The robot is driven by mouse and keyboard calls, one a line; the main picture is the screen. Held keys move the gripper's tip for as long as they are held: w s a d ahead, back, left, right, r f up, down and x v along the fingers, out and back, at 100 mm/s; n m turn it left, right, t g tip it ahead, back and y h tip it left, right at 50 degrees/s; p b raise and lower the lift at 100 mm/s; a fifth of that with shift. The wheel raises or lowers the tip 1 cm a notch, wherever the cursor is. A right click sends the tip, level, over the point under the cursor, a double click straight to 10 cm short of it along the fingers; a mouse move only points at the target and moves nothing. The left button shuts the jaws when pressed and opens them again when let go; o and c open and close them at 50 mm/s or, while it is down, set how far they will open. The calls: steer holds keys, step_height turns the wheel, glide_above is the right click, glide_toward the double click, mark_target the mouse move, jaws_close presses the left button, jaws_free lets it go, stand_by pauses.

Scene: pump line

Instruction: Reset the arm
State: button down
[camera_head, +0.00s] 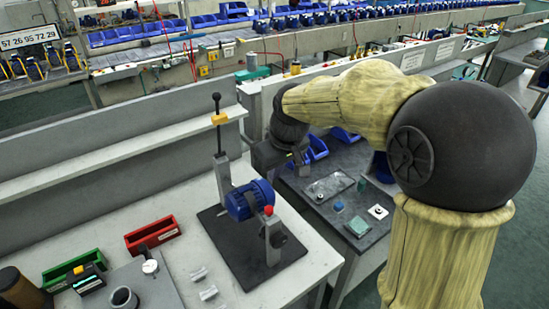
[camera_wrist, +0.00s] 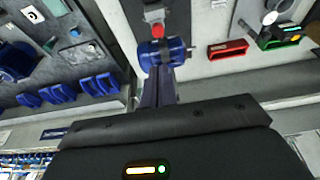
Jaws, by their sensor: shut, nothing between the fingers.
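My arm reaches in from the right in the head view and bends down over the low partition. My gripper (camera_head: 270,157) is the dark block at its end, above the back of the grey bench and right of the pump stand. It is shut and empty, and its fingers are hard to make out. In the wrist view its black housing fills the bottom and carries an orange and a green light. The blue pump (camera_head: 249,199) sits in a stand on a dark base plate (camera_head: 236,257), apart from my gripper. The pump also shows in the wrist view (camera_wrist: 158,55).
A red tray (camera_head: 152,234) and a green tray (camera_head: 73,269) lie on the white bench left of the stand. A tall lever (camera_head: 217,111) rises behind the pump. Blue bins (camera_head: 316,148) and small parts lie on the grey bench near my arm.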

steer(key=s+d+f+m+h, duration=0.2)
steer(key=s+d+f+m, duration=0.4)
steer(key=s+d+f, duration=0.6)
steer(key=s+d, duration=0.1)
steer(key=s, duration=0.3)
steer(key=shift+d+m, duration=0.35)
steer(key=shift+m, duration=0.05)
